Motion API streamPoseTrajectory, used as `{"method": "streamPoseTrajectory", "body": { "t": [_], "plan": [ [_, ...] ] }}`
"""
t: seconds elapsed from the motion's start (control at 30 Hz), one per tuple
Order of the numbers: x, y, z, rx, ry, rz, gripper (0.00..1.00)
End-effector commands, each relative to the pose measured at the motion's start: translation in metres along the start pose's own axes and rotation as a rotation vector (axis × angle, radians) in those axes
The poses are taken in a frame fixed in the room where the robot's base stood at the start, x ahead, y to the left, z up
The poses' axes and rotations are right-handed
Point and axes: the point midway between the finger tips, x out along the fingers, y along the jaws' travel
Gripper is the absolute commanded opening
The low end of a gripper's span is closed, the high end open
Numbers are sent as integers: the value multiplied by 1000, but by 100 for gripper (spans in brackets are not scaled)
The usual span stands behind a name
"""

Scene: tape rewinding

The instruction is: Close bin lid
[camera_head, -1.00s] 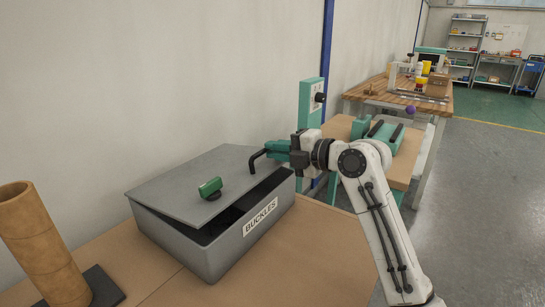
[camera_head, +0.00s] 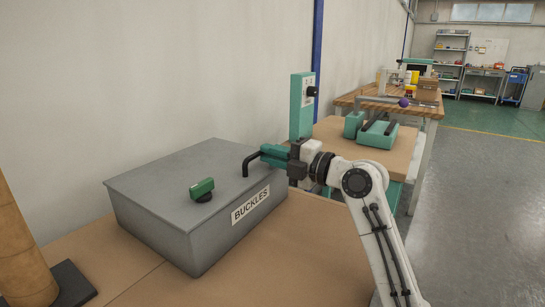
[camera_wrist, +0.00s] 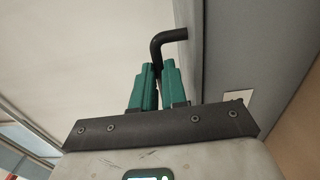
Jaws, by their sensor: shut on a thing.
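The grey bin (camera_head: 205,241), labelled BUCKLES, stands on the brown tabletop at the left of the head view. Its flat grey lid (camera_head: 170,185) lies down over the bin, with no gap showing along the front edge. A green knob (camera_head: 202,189) sits on the lid. A black bent handle (camera_head: 252,161) rises at the lid's right side; it also shows in the wrist view (camera_wrist: 168,37). My gripper (camera_head: 265,154) is at the lid's right side, its green fingers shut on the black handle. In the wrist view the fingers (camera_wrist: 159,68) close around the handle's end.
A brown cardboard tube (camera_head: 18,245) on a dark base stands at the left. A green upright post (camera_head: 301,105) and a table with green devices (camera_head: 378,133) lie beyond my gripper. Brown tabletop is clear to the right of the bin.

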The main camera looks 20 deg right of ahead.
Motion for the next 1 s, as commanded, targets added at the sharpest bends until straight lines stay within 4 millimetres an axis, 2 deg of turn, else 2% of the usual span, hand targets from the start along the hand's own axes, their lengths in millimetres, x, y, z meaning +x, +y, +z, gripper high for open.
{"method": "streamPoseTrajectory", "body": {
  "t": [0.03, 0.2, 0.23, 0.3, 0.57, 0.77, 1.0],
  "plan": [
    [0, -6, -1, 9, 4, -11, 0],
    [1, -8, -1, 10, 5, -15, 0],
    [1, -8, -1, 10, 5, -15, 15],
    [1, -8, -1, 9, 5, -15, 22],
    [-1, -6, -1, 7, 3, -13, 23],
    [-25, -5, 0, 6, 0, -10, 23],
    [-72, -4, 1, 6, -2, -9, 23]
  ]
}}
